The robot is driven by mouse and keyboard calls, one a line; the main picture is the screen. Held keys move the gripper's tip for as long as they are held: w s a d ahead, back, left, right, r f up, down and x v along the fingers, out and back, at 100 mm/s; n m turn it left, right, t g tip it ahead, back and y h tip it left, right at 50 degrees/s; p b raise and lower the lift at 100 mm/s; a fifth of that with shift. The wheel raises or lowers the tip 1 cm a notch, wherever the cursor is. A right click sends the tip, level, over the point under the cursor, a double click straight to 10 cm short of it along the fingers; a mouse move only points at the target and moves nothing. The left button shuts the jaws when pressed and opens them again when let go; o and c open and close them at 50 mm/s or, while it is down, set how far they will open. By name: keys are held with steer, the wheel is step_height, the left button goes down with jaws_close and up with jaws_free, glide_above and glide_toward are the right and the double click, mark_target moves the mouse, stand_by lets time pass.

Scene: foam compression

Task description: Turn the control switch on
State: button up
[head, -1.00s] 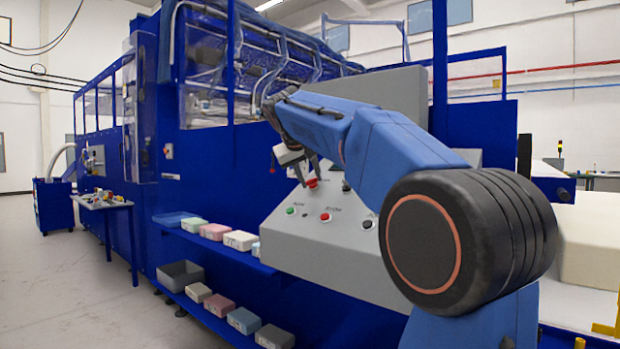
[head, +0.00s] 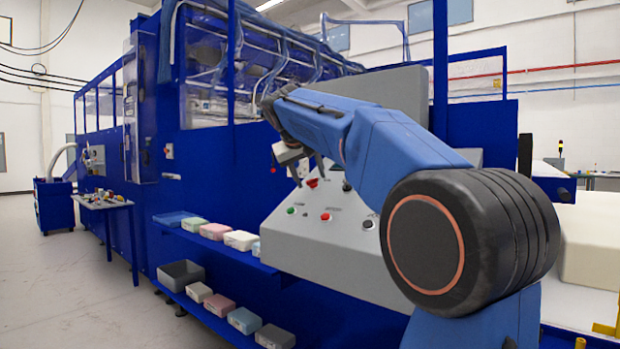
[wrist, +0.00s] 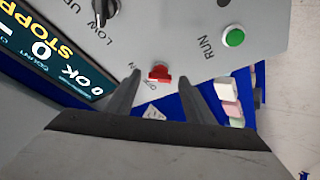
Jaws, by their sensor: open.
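A red switch (wrist: 160,72) with small ON and OFF lettering beside it sits on the sloped grey control panel (head: 345,255). In the wrist view it stands between the two finger ends of my gripper (wrist: 159,80). The fingers are apart, with a gap on each side of it. In the head view my gripper (head: 310,180) is at the panel's upper left, with the red switch (head: 312,183) showing between its fingers. My arm hides part of the panel.
A green RUN button (wrist: 234,37) and a black knob (wrist: 104,12) flank the switch in the wrist view. A red button (head: 325,217) is lower on the panel. A display (wrist: 45,45) reads STOPPED. Shelves with foam blocks (head: 241,240) stand at left.

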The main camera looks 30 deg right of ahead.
steer(key=v, duration=1.6)
steer(key=shift+s+r, duration=0.25)
steer(key=shift+a, duration=0.15)
steer(key=s+a+f+n+y, duration=0.1)
steer(key=s+a+f+y, duration=0.1)
steer(key=s+f, duration=0.8)
steer(key=s+a+f+n+g+y, duration=0.1)
steer(key=s+a+f, duration=0.3)
steer(key=f, duration=2.1)
steer(key=s+a+f+n+y, duration=0.1)
steer(key=s+a+f+y, duration=0.2)
steer(key=s+f, duration=1.3)
steer(key=shift+s+f+g+y, duration=0.25)
steer(key=shift+f+y, duration=0.35)
steer(key=shift+f, duration=0.4)
